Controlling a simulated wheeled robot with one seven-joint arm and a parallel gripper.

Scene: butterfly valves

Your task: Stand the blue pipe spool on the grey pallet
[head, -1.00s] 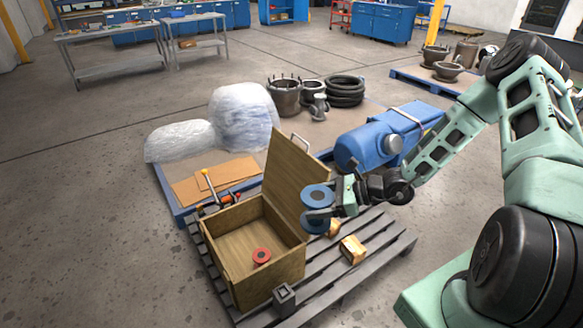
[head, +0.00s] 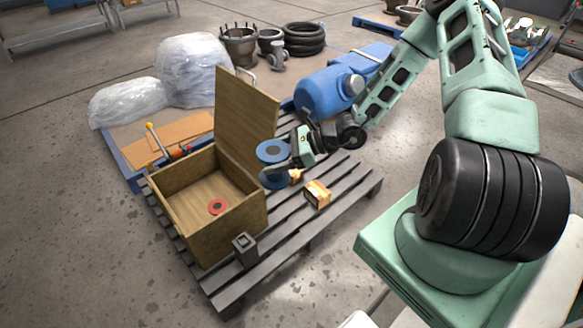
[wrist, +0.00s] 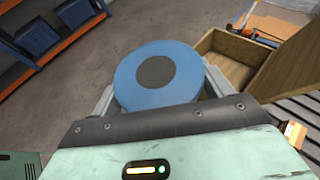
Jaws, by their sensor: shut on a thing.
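The blue pipe spool (head: 272,152) has round blue flanges with a dark disc in the centre of its end face. My gripper (head: 276,165) is shut on it between the flanges. The spool is upright beside the open lid of the wooden crate, over the grey pallet (head: 342,190); I cannot tell whether its lower flange touches the slats. In the wrist view the spool's blue end (wrist: 158,76) fills the space between my fingers, and its lower part is hidden.
An open wooden crate (head: 180,228) on the pallet holds a red flanged piece (head: 218,206). A small cardboard box (head: 317,194) and a dark square block (head: 245,250) are on the pallet. A blue tank (head: 325,88) lies behind. Slats at the right are bare.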

